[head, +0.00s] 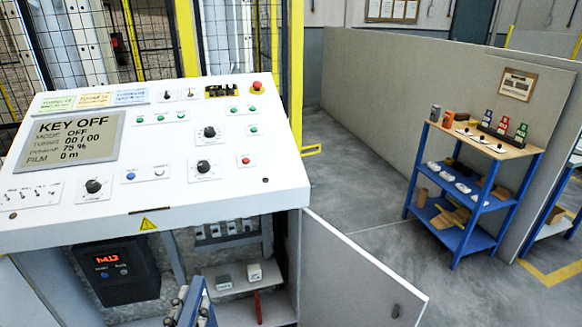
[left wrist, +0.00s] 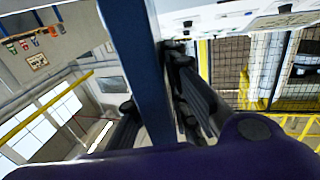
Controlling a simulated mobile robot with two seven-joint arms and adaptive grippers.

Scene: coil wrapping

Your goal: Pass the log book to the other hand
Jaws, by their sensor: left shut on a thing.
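The log book (head: 197,306) shows as a narrow blue shape at the bottom edge of the head view, in front of the open cabinet under the control desk. Most of it is cut off by the frame. My left gripper (head: 181,303) is shut on it, with only the dark fingertips showing. In the left wrist view the book (left wrist: 135,50) is seen nearly edge-on as a long blue bar between the dark fingers of the left gripper (left wrist: 152,90). My right gripper is in neither view.
The white control desk (head: 220,185) fills the left, its cabinet door (head: 350,275) swung open to the right. A blue shelf unit (head: 470,256) with several small items stands farther right by a grey partition (head: 385,90). The floor (head: 355,185) between is clear.

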